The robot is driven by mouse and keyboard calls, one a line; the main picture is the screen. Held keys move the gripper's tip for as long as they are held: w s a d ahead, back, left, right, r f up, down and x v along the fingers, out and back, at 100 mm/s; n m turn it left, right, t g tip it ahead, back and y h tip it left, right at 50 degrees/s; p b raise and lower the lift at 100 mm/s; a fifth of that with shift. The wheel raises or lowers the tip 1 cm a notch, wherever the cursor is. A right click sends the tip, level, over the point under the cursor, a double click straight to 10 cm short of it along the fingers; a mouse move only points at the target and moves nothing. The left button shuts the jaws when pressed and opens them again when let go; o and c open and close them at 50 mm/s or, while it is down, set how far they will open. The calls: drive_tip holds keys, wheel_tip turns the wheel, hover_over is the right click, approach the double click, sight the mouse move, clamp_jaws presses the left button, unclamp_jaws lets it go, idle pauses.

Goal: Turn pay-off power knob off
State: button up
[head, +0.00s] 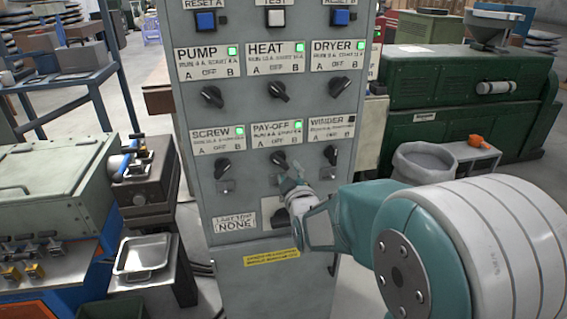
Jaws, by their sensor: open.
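The pay-off power knob (279,158) is a black rotary knob under the PAY-OFF label (277,133) on the grey control cabinet (225,205), in the lower knob row. The label reads A, OFF, B, and its small lamp (297,126) is green. The knob looks tilted, but its exact pointing is too small to tell. My gripper (291,176) is open, in front of the panel just below and slightly right of the knob. Its fingers point up toward the knob. I cannot tell whether they touch it.
The screw knob (222,165) is to the left and the winder knob (331,154) close to the right. The pump (211,96), heat (279,91) and dryer (340,87) knobs are above. A green machine (430,105) stands behind right, a metal tray (142,256) at lower left.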

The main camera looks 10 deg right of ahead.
sight(280, 164)
drive_tip(key=w, duration=0.1)
drive_tip(key=w+a, duration=0.1)
drive_tip(key=w, duration=0.1)
drive_tip(key=w+a, duration=0.1)
drive_tip(key=shift+w+a, duration=0.2)
drive_tip(key=shift+w, duration=0.3)
drive_tip(key=shift+d, duration=0.8)
drive_tip(key=shift+c, duration=0.3)
drive_tip(key=c, duration=0.6)
drive_tip(key=shift+a, duration=0.1)
clamp_jaws()
drive_tip(key=shift+a, duration=0.2)
